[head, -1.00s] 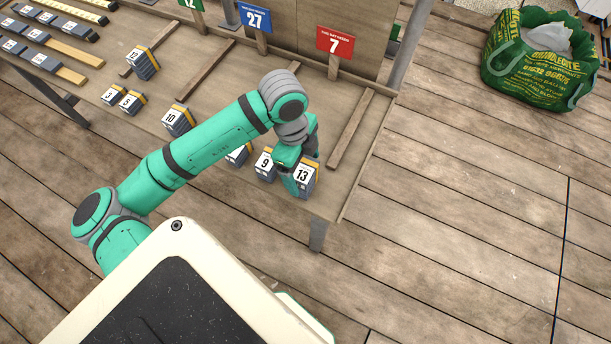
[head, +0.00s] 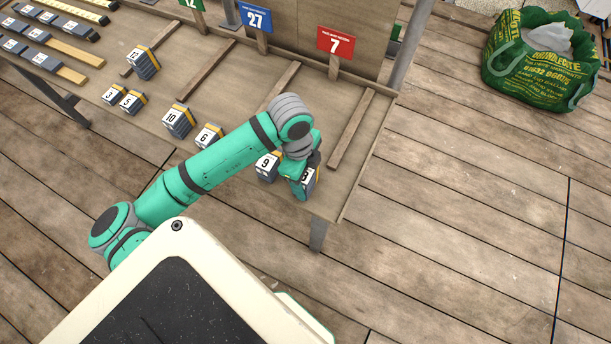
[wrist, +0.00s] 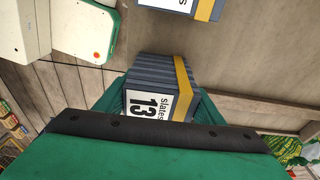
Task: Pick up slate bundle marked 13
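The slate bundle marked 13 (wrist: 155,102) is a grey stack with a yellow band and a white label. In the wrist view it lies between the two green fingers of my gripper (wrist: 161,92), one on each side. I see no clear gap at its sides, but cannot tell whether the fingers press on it. In the head view my gripper (head: 303,180) is at the front right corner of the bench and hides most of this bundle (head: 310,180). The bundle appears still on the bench.
The bundle marked 9 (head: 267,166) stands close on the left. Bundles marked 6 (head: 207,136) and 10 (head: 177,121) stand farther left on the bench (head: 232,92). A wooden batten (head: 351,128) lies behind my gripper. A green bag (head: 541,60) stands on the deck.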

